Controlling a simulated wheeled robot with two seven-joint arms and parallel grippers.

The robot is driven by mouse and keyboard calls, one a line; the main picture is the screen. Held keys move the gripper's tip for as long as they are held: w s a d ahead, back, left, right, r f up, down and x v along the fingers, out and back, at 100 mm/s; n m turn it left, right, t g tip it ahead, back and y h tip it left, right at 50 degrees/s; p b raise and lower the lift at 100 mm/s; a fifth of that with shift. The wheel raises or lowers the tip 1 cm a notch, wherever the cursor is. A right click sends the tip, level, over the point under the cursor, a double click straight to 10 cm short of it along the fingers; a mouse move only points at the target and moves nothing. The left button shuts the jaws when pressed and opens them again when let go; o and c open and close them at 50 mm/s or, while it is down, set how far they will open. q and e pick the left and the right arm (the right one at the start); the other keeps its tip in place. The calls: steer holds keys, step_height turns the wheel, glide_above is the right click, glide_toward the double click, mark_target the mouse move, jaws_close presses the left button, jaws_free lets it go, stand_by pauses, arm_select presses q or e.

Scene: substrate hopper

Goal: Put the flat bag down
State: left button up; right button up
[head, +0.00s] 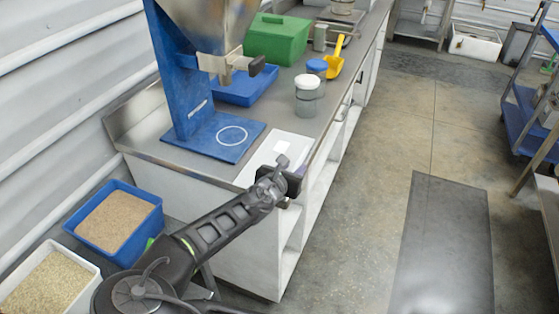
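A pale flat bag (264,166) with a white label lies on the counter's near right corner, in front of the blue hopper stand. It looks flat on the steel top.
The blue hopper stand (209,137), a blue tray (246,90), a green box (277,40), a grey jar with a blue lid (317,69) and a yellow scoop (335,66) stand on the counter. Two grain bins (157,217) (88,264) sit lower left. Floor at right is open.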

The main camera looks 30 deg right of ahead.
mark_target(298, 162)
steer(key=x, duration=0.4)
steer(key=shift+w+d+f, duration=0.1)
steer(key=shift+w+d, duration=0.1)
steer(key=shift+w, duration=0.1)
steer(key=shift+c, duration=0.4)
jaws_close()
